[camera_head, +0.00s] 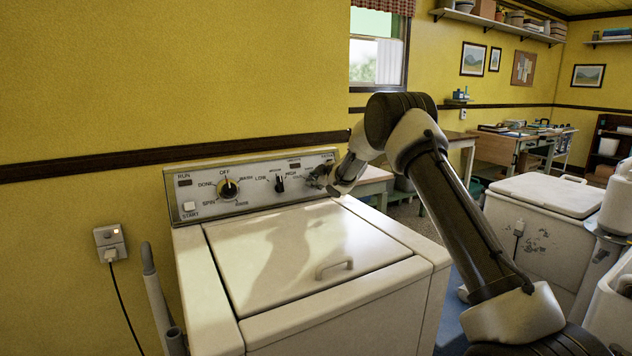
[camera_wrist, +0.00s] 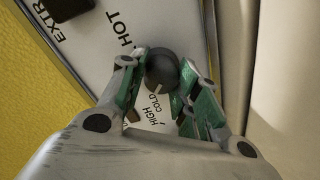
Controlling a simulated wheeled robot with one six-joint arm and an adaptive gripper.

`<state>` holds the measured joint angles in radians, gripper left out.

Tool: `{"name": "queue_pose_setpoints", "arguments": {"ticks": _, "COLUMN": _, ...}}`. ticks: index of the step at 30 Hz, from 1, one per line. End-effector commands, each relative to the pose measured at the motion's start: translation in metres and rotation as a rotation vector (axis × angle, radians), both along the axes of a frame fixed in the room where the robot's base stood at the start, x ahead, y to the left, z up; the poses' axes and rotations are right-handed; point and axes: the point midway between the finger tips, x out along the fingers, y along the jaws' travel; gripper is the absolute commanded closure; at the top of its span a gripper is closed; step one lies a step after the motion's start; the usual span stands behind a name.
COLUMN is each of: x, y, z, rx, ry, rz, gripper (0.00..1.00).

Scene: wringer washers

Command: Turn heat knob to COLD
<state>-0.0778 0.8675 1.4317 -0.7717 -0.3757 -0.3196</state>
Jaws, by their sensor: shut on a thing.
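The heat knob (camera_wrist: 161,70) is a dark round knob on the white panel, between the green-padded fingers of my gripper (camera_wrist: 162,86) in the wrist view. My gripper is shut on it. A pale pointer line on the knob points down in the wrist view, toward the COLD lettering (camera_wrist: 155,106). The HOT lettering (camera_wrist: 124,31) is up and left of the knob. In the head view, my gripper (camera_head: 320,177) is at the right end of the washer's control panel (camera_head: 257,204) and mostly hides the heat knob there.
Left of my gripper are a LOW/HIGH knob (camera_head: 280,184) and a large dial (camera_head: 229,189) with DONE, OFF and SPIN labels. The white washer lid (camera_head: 285,265) is closed below the panel, with a handle (camera_head: 334,268). A yellow wall (camera_head: 130,80) stands behind.

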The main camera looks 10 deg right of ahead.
Motion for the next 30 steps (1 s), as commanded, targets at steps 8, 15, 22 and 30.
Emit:
{"name": "queue_pose_setpoints", "arguments": {"ticks": 8, "x": -0.0002, "y": 0.0013, "z": 0.0006, "rx": -0.15, "ry": -0.049, "rz": 0.066, "gripper": 0.92}}
{"name": "queue_pose_setpoints", "arguments": {"ticks": 15, "x": -0.0003, "y": 0.0016, "z": 0.0005, "rx": -0.217, "ry": -0.072, "rz": 0.095, "gripper": 0.92}}
{"name": "queue_pose_setpoints", "arguments": {"ticks": 22, "x": -0.0003, "y": 0.0018, "z": 0.0003, "rx": -0.234, "ry": -0.077, "rz": 0.104, "gripper": 0.92}}
{"name": "queue_pose_setpoints", "arguments": {"ticks": 30, "x": -0.0004, "y": 0.002, "z": 0.0002, "rx": -0.234, "ry": -0.077, "rz": 0.104, "gripper": 0.92}}
